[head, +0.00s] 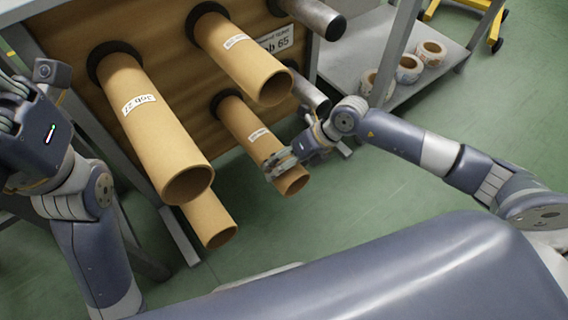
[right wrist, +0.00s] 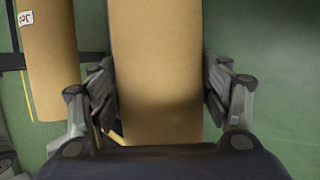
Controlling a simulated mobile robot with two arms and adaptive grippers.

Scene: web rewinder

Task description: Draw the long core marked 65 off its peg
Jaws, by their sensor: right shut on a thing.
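A sign (head: 276,41) ending in "ob 65" is on the brown board, partly hidden by the upper brown core (head: 249,66). That core's own label is too small to read. My right gripper (head: 281,165) is shut around the lower middle core (head: 244,122), near its free end; this core's label is also unreadable. In the right wrist view the held core (right wrist: 155,65) runs between the two fingers (right wrist: 158,95). Its far end still meets a dark ring at the board. My left gripper (head: 25,115) is at the left edge, its fingers unclear.
A long core labelled Job 27 (head: 152,125) sticks out at the left, with another core (head: 209,218) below it. Bare metal pegs (head: 316,16) show at the right. A grey shelf (head: 385,25) holds several rolls (head: 408,68). Green floor is open at right.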

